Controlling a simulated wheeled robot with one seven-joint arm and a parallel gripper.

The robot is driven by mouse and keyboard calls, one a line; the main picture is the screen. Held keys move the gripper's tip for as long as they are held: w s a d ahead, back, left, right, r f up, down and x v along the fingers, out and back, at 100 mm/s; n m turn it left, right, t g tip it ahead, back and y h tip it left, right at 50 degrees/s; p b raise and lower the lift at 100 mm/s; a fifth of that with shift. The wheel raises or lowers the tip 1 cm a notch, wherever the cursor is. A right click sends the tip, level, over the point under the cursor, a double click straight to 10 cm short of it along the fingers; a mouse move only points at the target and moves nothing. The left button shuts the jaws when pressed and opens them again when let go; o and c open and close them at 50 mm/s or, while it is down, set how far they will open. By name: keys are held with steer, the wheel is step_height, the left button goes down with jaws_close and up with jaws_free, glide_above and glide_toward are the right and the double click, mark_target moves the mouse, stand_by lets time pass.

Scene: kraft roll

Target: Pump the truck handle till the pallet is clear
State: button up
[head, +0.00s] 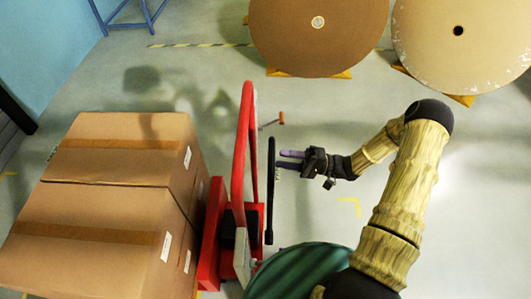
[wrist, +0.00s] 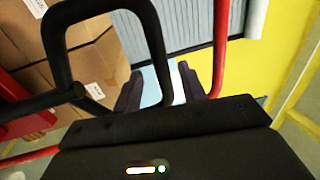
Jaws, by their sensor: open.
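The red pallet truck (head: 209,240) stands at the right side of a load of cardboard boxes (head: 95,205). Its black loop handle (head: 271,200) stands upright beside the red frame, and the loop fills the upper left of the wrist view (wrist: 60,45). My gripper (head: 281,160) is open at the upper part of the handle, pointing left. In the wrist view one side of the loop shows between my two dark purple fingers (wrist: 160,90). I cannot tell whether they touch it. The pallet and its gap to the floor are hidden under the boxes.
Two big kraft rolls (head: 318,45) (head: 465,40) rest on orange-yellow chocks at the back. A blue stand (head: 128,22) is at the upper left. A dark green rounded thing (head: 305,272) is at the bottom.

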steer(key=a+r+p, duration=0.1)
steer(key=a, duration=0.5)
steer(key=shift+a, duration=0.25)
steer(key=shift+w+r, duration=0.1)
steer(key=shift+c, duration=0.2)
jaws_close()
